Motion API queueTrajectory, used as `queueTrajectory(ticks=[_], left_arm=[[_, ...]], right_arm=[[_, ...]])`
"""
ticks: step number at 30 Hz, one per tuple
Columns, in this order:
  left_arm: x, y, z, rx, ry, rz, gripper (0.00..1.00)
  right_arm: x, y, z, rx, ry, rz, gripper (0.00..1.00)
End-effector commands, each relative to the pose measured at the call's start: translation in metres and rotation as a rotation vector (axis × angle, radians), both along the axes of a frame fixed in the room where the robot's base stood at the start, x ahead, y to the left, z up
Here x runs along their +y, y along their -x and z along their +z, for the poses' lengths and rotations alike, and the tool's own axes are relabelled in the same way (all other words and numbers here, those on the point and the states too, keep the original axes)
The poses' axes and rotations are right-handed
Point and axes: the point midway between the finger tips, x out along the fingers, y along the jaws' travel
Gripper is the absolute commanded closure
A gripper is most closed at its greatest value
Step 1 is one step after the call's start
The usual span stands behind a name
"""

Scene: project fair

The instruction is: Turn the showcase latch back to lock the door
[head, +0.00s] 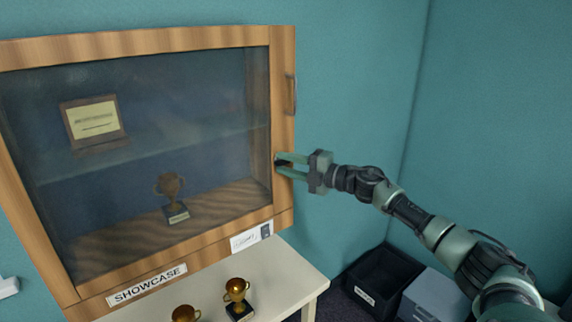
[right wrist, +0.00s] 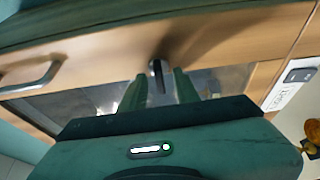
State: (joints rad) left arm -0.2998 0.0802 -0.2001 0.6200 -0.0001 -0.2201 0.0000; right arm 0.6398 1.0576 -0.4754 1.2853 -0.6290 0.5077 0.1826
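The showcase (head: 150,45) is a wooden cabinet with a glazed door, which looks shut. Its small dark latch (head: 283,163) sits on the right door frame, below the handle. In the right wrist view the latch (right wrist: 157,68) shows just beyond and between my fingertips. My right gripper (head: 279,166) is at the latch with its fingers apart, one above and one below it. In the right wrist view a gap shows between the two fingers (right wrist: 160,85). I cannot tell whether a finger touches the latch. My left gripper is not in view.
A metal door handle (head: 290,95) stands out above the latch. Two small trophies (head: 237,290) stand on the white table (head: 285,275) in front. A black crate (head: 378,280) and a grey box (head: 432,298) are on the floor at right. The wall right of the showcase is bare.

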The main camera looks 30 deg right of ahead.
Motion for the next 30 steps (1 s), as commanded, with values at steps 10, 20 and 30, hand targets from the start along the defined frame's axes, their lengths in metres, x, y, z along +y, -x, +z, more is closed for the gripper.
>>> queueTrajectory(ticks=[10,20,30], left_arm=[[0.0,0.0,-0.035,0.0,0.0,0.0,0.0],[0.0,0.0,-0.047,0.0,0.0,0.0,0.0],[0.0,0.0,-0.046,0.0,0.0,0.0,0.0]], right_arm=[[-0.023,0.045,-0.007,0.004,0.005,-0.001,0.69],[-0.033,0.066,-0.001,0.0,0.001,0.0,0.69],[-0.034,0.066,0.001,-0.001,0.0,0.0,0.69]])
